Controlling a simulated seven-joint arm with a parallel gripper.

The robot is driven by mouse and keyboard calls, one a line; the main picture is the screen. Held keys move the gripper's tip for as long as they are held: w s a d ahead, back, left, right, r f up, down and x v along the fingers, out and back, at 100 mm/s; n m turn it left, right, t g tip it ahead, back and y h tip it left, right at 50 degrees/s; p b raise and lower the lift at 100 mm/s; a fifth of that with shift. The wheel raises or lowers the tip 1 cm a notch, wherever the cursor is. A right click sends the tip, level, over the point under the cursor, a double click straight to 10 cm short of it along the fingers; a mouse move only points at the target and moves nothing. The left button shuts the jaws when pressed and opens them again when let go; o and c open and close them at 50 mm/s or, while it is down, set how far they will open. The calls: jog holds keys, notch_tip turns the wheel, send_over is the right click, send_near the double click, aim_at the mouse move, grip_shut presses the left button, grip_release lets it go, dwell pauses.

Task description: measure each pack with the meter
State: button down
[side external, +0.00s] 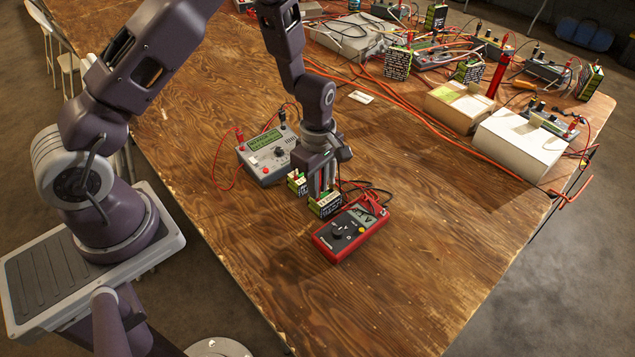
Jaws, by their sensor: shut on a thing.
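My gripper (324,193) points straight down in the middle of the table. It is shut on a small dark pack with green-and-white edges (326,205), which is at or just above the wood; I cannot tell whether it touches. A second, similar pack (297,184) stands close behind and to the left of the gripper. The red meter (350,232) with a dial and small display lies just right of and in front of the held pack. Dark leads run from the meter behind the gripper; their probe ends are hidden or too small to tell.
A grey charger (267,153) with a green display and red and black leads sits left behind the gripper. Chargers, several other packs, boxes (520,143) and orange cables (440,125) crowd the back right. The wooden table (400,290) is clear in front.

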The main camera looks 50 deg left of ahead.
jog(key=c, duration=1.3)
grip_release()
jog(key=shift+o, duration=0.3)
jog(key=shift+o, duration=1.2)
jog(key=shift+r, duration=0.1)
jog(key=shift+r, duration=3.7)
